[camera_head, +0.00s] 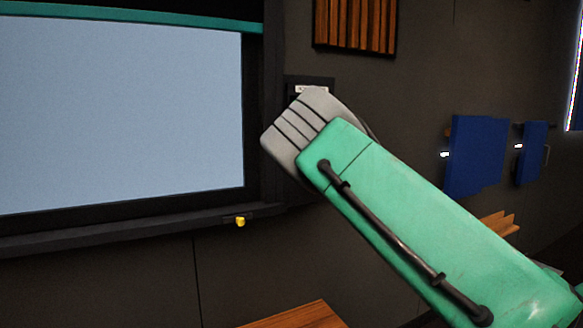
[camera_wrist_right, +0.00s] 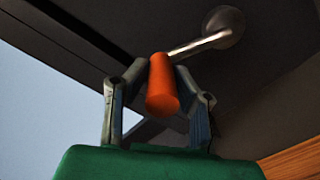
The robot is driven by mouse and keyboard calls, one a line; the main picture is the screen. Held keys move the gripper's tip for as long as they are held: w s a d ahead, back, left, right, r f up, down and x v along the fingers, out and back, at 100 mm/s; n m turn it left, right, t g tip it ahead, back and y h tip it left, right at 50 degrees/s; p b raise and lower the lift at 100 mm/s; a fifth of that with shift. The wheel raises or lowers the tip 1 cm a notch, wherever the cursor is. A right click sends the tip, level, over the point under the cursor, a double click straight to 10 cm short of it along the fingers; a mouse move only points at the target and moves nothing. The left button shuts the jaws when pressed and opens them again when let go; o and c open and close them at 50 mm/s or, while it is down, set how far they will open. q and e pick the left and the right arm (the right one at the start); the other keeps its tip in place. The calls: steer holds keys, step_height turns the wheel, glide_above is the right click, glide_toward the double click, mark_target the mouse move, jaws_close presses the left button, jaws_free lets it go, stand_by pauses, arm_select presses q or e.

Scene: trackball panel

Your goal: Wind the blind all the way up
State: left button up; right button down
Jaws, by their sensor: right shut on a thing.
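The blind's teal bottom bar (camera_head: 130,16) crosses the top of the window, with a strip of dark material (camera_head: 200,6) above it. Below the bar the pale blue pane (camera_head: 120,110) is uncovered. In the right wrist view, an orange crank handle (camera_wrist_right: 162,92) sits between the fingers of my right gripper (camera_wrist_right: 164,75), which is shut on it. A metal crank arm (camera_wrist_right: 197,43) runs from the handle to a round hub (camera_wrist_right: 224,25). In the head view my right arm hides the crank and the fingers. My left gripper is not in view.
A dark panel with a white label (camera_head: 312,89) shows behind my right wrist. The window sill (camera_head: 130,232) has a small yellow item (camera_head: 240,221) at its edge. A wooden slatted panel (camera_head: 355,25) and blue wall pieces (camera_head: 477,155) are to the right.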

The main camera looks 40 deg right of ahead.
steer(key=shift+w+a+f+n+b, duration=0.15)
steer(key=shift+a+f+n+b, duration=0.05)
steer(key=shift+f+n+b, duration=0.25)
steer(key=shift+d+f+n+b, duration=0.15)
steer(key=shift+n+b, duration=0.4)
steer(key=shift+b, duration=0.05)
steer(key=shift+f+n+b, duration=0.25)
steer(key=shift+n+b, duration=0.35)
steer(key=c, duration=1.5)
jaws_free()
steer(key=shift+o, duration=0.7)
